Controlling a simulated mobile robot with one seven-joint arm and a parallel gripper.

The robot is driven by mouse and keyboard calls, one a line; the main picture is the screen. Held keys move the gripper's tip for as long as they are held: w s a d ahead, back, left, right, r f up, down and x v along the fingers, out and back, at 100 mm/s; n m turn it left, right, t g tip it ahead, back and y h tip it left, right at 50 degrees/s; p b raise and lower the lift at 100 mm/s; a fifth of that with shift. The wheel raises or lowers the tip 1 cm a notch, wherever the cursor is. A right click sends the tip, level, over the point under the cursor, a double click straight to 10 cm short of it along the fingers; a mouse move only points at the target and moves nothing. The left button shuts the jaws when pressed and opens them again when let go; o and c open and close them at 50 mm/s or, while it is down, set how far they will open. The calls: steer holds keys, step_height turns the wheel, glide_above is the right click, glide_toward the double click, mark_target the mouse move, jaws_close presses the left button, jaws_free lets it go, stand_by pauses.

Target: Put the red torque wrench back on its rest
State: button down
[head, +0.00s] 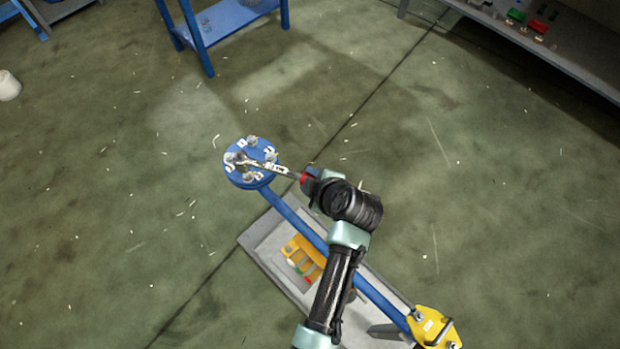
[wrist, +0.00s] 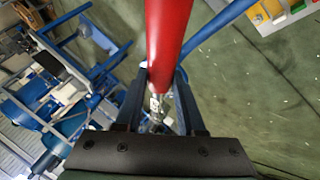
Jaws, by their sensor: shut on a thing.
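The red torque wrench has a silver shaft (head: 275,168) and a red handle, which fills the top middle of the wrist view (wrist: 168,40). My gripper (head: 308,182) is shut on its handle; in the wrist view the two fingers (wrist: 162,88) stand on either side of it. The wrench head lies over the blue round flange (head: 238,179), among several bolts. I cannot tell whether it touches a bolt. A yellow holder (head: 303,258) with coloured parts sits below my arm, partly hidden. I cannot tell which thing is the wrench's rest.
A blue pipe (head: 290,220) runs from the flange to a yellow bracket (head: 435,328) at lower right. A grey base plate (head: 262,247) lies under the pipe. A blue-legged table (head: 200,45) and a grey bench (head: 530,50) stand at the back.

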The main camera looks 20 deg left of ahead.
step_height(320, 180, up, 3)
steer(key=shift+w+r+p, duration=0.1)
steer(key=shift+p, duration=0.7)
